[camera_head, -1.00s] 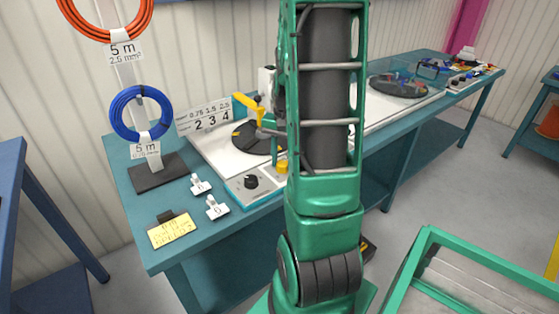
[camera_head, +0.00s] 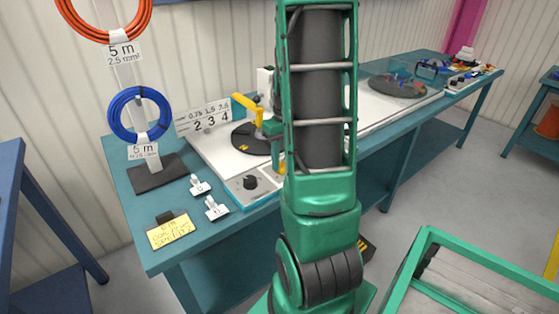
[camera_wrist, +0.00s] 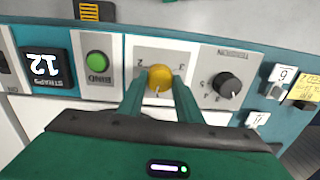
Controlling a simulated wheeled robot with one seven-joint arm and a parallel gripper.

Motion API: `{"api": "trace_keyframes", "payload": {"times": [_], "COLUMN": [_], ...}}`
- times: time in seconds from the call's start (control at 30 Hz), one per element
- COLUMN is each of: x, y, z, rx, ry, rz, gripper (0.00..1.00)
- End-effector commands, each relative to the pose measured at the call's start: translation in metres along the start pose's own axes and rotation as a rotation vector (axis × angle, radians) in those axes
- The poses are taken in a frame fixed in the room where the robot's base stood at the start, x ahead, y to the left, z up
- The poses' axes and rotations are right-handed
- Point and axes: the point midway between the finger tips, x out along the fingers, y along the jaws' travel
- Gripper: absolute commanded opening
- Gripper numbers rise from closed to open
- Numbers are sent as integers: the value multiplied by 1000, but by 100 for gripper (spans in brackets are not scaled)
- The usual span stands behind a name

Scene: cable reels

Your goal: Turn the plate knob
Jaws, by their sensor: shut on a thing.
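The yellow plate knob (camera_wrist: 160,74) sits on a light panel with small numbers 1, 2 and 3 around it, in the wrist view. My gripper (camera_wrist: 160,90) has one green finger on each side of it and is shut on it. The knob's pointer mark faces toward the bottom of the wrist view, near the 1. In the head view, my arm hides most of the knob and the gripper.
A black tension knob (camera_wrist: 227,85) stands right of the yellow knob, and a green button (camera_wrist: 97,65) left. A yellow crank arm (camera_head: 248,104) rises by the dark round plate (camera_head: 245,140). White tags (camera_head: 215,208) lie on the bench (camera_head: 140,210).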

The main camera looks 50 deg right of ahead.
Motion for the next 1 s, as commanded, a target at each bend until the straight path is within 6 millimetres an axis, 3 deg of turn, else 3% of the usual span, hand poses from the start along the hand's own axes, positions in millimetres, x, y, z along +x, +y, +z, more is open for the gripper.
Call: {"api": "trace_keyframes", "payload": {"times": [0.4,1.0], "x": [-1,-1], "y": [0,0], "z": [-4,-2], "rx": [-232,-274], "ry": [-2,-6], "rz": [2,2], "gripper": [9,9]}}
